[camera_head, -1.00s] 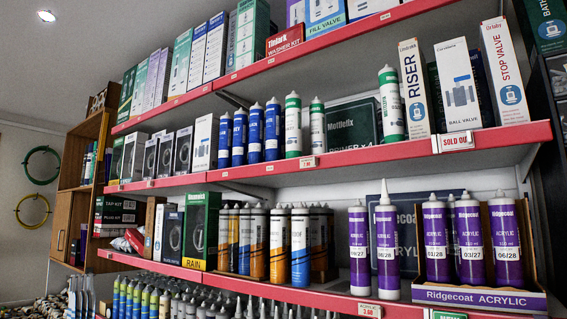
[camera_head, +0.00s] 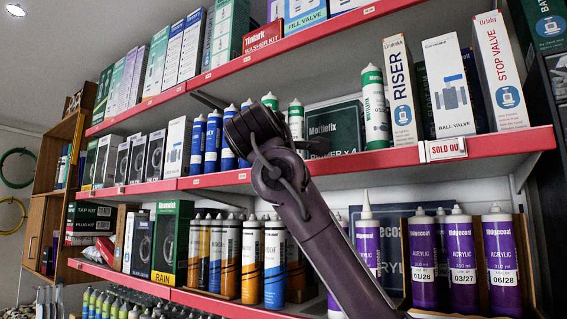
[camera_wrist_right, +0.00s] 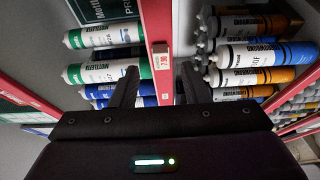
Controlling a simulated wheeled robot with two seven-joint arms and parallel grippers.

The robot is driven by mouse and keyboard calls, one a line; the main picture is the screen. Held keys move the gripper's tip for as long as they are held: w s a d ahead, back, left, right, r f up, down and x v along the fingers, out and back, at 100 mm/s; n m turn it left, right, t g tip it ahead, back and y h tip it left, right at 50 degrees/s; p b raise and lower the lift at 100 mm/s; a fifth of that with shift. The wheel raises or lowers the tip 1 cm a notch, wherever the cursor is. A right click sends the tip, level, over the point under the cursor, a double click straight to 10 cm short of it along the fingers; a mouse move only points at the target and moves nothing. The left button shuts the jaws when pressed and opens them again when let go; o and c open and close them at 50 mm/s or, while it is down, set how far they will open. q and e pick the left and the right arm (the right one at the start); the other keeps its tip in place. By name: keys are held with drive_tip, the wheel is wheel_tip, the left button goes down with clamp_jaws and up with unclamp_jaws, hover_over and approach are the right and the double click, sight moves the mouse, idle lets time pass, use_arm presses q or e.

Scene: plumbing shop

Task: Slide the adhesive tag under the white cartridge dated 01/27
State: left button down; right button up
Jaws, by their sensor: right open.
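White cartridges with green ends stand on the middle shelf. One (camera_head: 296,118) shows partly behind my right arm, and one (camera_head: 375,108) stands apart to the right. In the right wrist view they lie sideways, as two white cartridges (camera_wrist_right: 103,73) left of the red shelf edge. Their dates are not readable. My left gripper is out of view.
The red middle shelf edge (camera_head: 400,157) carries a SOLD OUT sign (camera_head: 445,149). Blue cartridges (camera_head: 213,140) stand left of the white ones. Orange and blue cartridges (camera_head: 275,262) stand on the lower shelf. Purple cartridges (camera_head: 462,255) dated 01/28, 03/27 and 06/28 stand lower right.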

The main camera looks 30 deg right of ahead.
drive_tip(key=p+x, duration=0.2)
drive_tip(key=x, duration=0.3)
drive_tip(key=shift+w+d, duration=0.15)
drive_tip(key=shift+d, duration=0.1)
clamp_jaws()
